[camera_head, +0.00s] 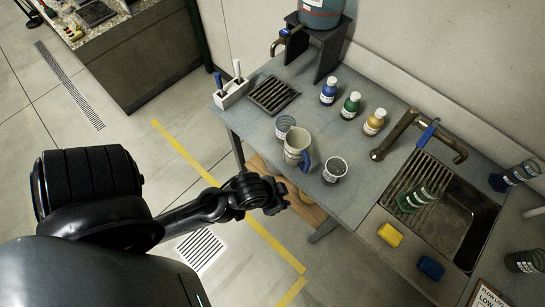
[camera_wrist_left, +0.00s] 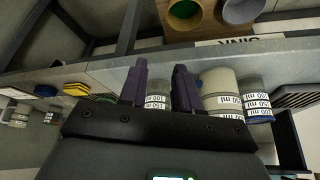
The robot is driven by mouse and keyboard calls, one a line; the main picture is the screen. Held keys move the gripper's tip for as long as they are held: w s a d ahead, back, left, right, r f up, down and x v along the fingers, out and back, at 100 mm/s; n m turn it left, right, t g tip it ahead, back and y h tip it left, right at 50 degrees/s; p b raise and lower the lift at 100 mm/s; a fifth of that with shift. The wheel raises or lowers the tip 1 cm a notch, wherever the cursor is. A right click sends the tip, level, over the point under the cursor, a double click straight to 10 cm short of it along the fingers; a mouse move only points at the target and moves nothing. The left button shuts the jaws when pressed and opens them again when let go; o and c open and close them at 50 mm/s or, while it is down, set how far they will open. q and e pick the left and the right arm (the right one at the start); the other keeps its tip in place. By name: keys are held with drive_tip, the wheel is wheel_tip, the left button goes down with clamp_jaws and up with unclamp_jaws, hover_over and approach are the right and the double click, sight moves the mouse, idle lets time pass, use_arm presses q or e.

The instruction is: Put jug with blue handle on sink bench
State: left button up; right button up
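The jug with the blue handle (camera_head: 294,144) is a pale, upright vessel on the grey bench (camera_head: 350,200), its handle facing right. It also shows in the wrist view (camera_wrist_left: 222,82), right of my fingers. The sink bench (camera_head: 371,238) adjoins on the right, with a metal basin and slatted drainer. My left gripper (camera_head: 283,195) is at the bench's front edge, apart from the jug. In the wrist view its two dark fingers (camera_wrist_left: 160,88) are spread, with a clear beaker (camera_wrist_left: 157,100) showing beyond the gap. Nothing is visibly held. My right gripper is not in view.
Clear beakers (camera_head: 335,170) (camera_head: 284,124) flank the jug closely. Blue, green and yellow bottles (camera_head: 351,105) stand behind. A brass faucet (camera_head: 398,134) rises behind the sink. A green-tinted glass (camera_head: 410,200) is on the drainer. Yellow (camera_head: 390,235) and blue (camera_head: 430,267) sponges lie at the front.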

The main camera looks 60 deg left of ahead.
use_arm(q)
drive_tip(key=shift+s+r+g, duration=0.3)
drive_tip(key=shift+s+g, duration=0.1)
drive_tip(key=shift+s, duration=0.3)
drive_tip(key=shift+s+r+g, duration=0.3)
drive_tip(key=shift+s+g, duration=0.1)
drive_tip(key=shift+s, duration=0.25)
